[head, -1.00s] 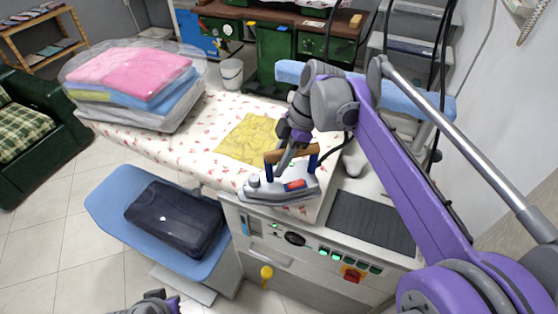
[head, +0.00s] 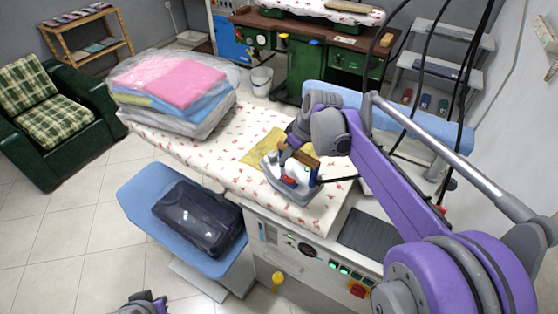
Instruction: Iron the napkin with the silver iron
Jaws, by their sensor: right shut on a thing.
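The yellow napkin (head: 256,156) lies on the flower-patterned ironing board (head: 222,160), and its right part is hidden by my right arm and the iron. The silver iron (head: 274,176) has a brown handle with blue supports and a red part. My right gripper (head: 290,155) is shut on its handle. The iron overlaps the napkin's near right edge in the picture; I cannot tell whether its sole touches the cloth. My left gripper (head: 147,302) shows only partly at the bottom edge, away from the board, and its jaws are unclear.
Wrapped folded laundry, pink on top (head: 172,80), sits on the board's left end. A dark bagged bundle (head: 200,214) lies on a blue side board (head: 150,186). A control panel (head: 318,255) is below the front edge. Black cables hang at the right.

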